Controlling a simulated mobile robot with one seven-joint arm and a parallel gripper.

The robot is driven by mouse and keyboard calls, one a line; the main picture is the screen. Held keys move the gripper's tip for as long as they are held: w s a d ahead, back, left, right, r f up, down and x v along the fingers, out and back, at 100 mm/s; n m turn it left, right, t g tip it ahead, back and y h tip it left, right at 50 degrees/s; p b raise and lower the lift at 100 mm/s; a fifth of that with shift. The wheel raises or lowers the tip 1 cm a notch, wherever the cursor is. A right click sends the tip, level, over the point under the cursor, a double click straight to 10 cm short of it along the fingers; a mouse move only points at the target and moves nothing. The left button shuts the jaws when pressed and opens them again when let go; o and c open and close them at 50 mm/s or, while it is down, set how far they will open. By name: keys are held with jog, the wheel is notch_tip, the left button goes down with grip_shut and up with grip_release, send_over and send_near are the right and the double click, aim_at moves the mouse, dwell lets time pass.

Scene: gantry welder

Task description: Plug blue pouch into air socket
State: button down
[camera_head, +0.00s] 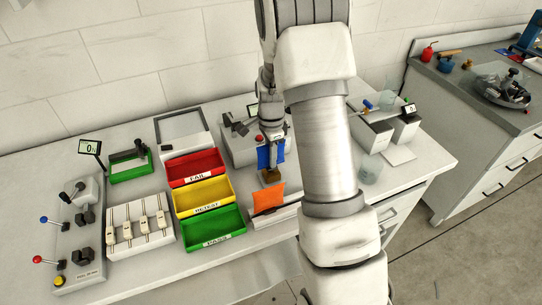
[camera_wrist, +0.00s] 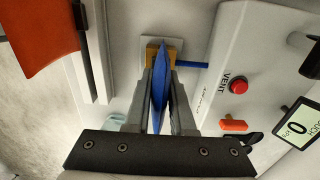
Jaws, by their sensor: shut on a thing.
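My gripper (camera_head: 271,137) is shut on the blue pouch (camera_head: 263,158), which hangs below it in the head view. In the wrist view the pouch (camera_wrist: 161,58) stands edge-on between the two fingers (camera_wrist: 160,85). A tan-brown block (camera_wrist: 152,52) on a pale plate lies at the pouch's far end, with a short blue tube (camera_wrist: 192,64) running from its side toward the grey tester (camera_wrist: 240,70). The block also shows just under the pouch in the head view (camera_head: 271,175). The socket opening is hidden, and I cannot tell whether the pouch touches it.
The tester has a red VENT button (camera_wrist: 239,87) and a display (camera_wrist: 299,122). Red (camera_head: 194,167), yellow (camera_head: 203,195) and green (camera_head: 213,229) bins stand to the left. My arm hides part of the bench.

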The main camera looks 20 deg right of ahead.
jog(key=shift+f+b, duration=0.45)
jog(key=shift+f, duration=0.15)
dwell(0.4)
jog(key=c, duration=0.7)
grip_release()
notch_tip(320, 180, up, 18)
jog(key=shift+f+p, duration=0.25)
jog(key=shift+p, duration=0.25)
